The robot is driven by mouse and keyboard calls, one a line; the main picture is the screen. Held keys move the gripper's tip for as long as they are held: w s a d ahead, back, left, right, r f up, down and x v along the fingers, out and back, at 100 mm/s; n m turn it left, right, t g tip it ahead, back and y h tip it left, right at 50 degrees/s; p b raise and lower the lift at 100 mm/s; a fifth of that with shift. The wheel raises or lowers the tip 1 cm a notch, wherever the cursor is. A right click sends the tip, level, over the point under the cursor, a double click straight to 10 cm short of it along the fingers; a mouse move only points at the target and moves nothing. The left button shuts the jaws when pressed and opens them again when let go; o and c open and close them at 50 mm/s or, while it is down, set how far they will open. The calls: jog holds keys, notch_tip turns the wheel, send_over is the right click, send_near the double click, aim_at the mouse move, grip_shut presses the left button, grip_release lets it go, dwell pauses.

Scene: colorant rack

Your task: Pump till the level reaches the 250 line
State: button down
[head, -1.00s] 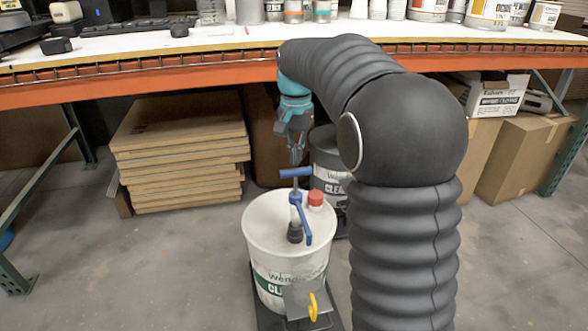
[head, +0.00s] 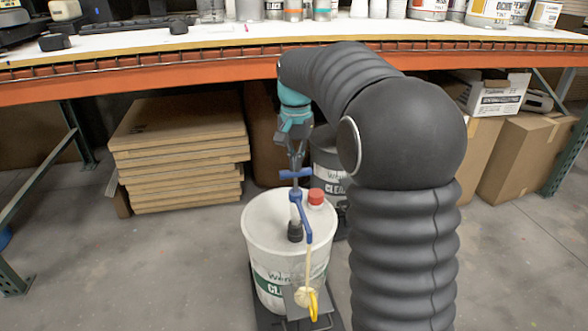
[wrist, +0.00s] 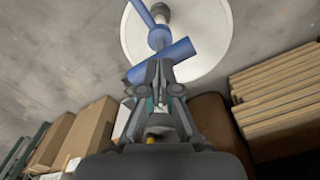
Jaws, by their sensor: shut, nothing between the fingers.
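A cream stream (head: 308,268) runs from the spout into a small vessel with a yellow handle (head: 314,305) in front of the pail. Cream liquid (head: 304,297) shows in it; no 250 line can be read. My gripper (head: 297,163) is shut and empty, pointing down at the handle's top. In the wrist view its fingertips (wrist: 158,68) meet the blue handle (wrist: 180,55).
Stacked flat cardboard (head: 180,150) and boxes (head: 515,155) sit under the orange-edged bench (head: 150,68). The bench top holds several cans. The floor left of the white pail is clear.

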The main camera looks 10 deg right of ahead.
aim_at(296, 176)
jog(key=shift+f+b, duration=1.05)
jog(key=shift+f, duration=1.15)
notch_tip(296, 176, up, 8)
jog(key=p, duration=0.7)
jog(key=shift+f, duration=0.2)
jog(key=shift+f, duration=0.15)
jog(key=shift+f+b, duration=2.2)
jog(key=shift+f, duration=1.5)
notch_tip(296, 176, up, 8)
jog(key=p, duration=0.6)
jog(key=shift+f, duration=0.1)
jog(key=shift+f, duration=0.2)
